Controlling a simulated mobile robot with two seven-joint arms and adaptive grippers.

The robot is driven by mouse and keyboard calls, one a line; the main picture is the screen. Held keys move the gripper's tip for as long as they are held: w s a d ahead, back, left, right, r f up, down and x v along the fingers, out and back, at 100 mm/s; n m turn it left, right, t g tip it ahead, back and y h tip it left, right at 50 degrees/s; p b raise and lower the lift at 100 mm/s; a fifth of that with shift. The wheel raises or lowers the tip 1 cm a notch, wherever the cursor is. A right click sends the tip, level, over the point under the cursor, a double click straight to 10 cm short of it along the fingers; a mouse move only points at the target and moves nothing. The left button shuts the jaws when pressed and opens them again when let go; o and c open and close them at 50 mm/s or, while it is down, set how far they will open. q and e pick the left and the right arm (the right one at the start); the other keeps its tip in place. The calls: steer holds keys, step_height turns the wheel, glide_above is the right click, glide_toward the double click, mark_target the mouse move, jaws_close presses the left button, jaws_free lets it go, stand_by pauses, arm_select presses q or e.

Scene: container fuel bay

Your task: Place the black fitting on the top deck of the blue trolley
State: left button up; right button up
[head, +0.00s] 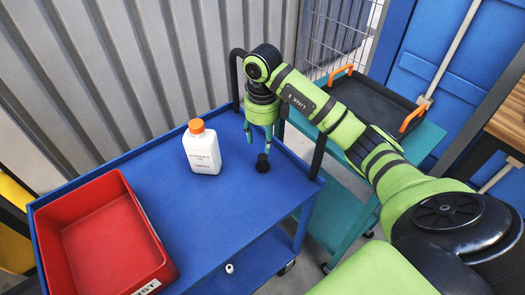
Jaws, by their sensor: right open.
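The black fitting (263,163) is a small dark piece standing on the top deck of the blue trolley (215,230), near the deck's far right side. My right gripper (258,138) points down from above, with its green fingers apart. One fingertip comes close to the top of the fitting in the picture; I cannot tell whether they touch. The fitting is not between closed fingers. My left gripper is not in view.
On the deck, a white bottle with an orange cap (202,148) stands left of the fitting. A red bin (100,235) fills the left end. A teal trolley (345,190) bearing a black tray with orange handles (365,103) stands behind right. A corrugated wall (140,70) is behind.

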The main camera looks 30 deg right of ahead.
steer(key=shift+r, duration=1.9)
